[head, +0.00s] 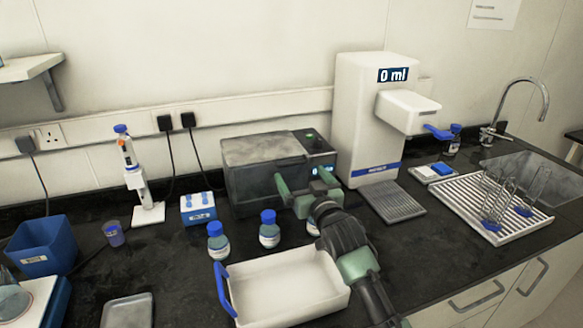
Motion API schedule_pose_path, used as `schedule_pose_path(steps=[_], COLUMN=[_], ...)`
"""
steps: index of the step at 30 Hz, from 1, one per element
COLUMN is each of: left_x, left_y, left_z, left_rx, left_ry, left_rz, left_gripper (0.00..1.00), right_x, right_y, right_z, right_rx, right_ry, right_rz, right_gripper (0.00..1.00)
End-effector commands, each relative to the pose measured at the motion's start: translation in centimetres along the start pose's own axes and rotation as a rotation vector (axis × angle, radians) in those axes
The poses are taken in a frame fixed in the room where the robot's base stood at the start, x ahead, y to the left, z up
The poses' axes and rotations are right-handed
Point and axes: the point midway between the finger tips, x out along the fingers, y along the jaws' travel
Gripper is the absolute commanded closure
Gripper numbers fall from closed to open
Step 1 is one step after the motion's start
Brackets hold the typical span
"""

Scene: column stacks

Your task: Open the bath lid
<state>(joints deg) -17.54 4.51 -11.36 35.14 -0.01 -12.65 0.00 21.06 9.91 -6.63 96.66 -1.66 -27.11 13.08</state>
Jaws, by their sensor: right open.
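The bath (250,191) is a dark grey box standing against the back wall, with a control panel and a small green light at its right. Its grey lid (262,148) lies flat over the top and looks closed. My right gripper (302,171) is open in front of the bath's right front part, its green fingers spread apart with nothing seen between them. It hides part of the bath's front and display. I cannot tell whether the fingers touch the bath. My left gripper is not in view.
Several blue-capped bottles (269,235) stand before the bath, beside my right arm. A white tray with a blue handle (285,285) lies in front. A white dispenser (360,115) stands close right of the bath. A blue-and-white tube rack (198,210) is at its left.

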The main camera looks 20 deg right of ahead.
Motion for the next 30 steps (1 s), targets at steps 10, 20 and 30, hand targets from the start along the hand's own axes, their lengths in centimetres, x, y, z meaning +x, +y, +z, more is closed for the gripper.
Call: schedule_pose_path(steps=[10, 20, 30], left_x=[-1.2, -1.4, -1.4], left_y=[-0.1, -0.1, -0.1], left_z=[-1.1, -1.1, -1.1], left_rx=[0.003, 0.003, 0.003], left_ry=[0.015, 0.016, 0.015], left_rz=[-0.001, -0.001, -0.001], left_gripper=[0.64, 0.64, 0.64], right_x=[5.1, 7.1, 7.1], right_y=[0.0, -0.1, 0.0], right_z=[-0.4, -0.2, -0.2], right_rx=[0.000, 0.000, 0.000], right_ry=[0.001, 0.001, 0.001], right_rz=[0.000, -0.001, -0.001], right_gripper=[0.02, 0.02, 0.36])
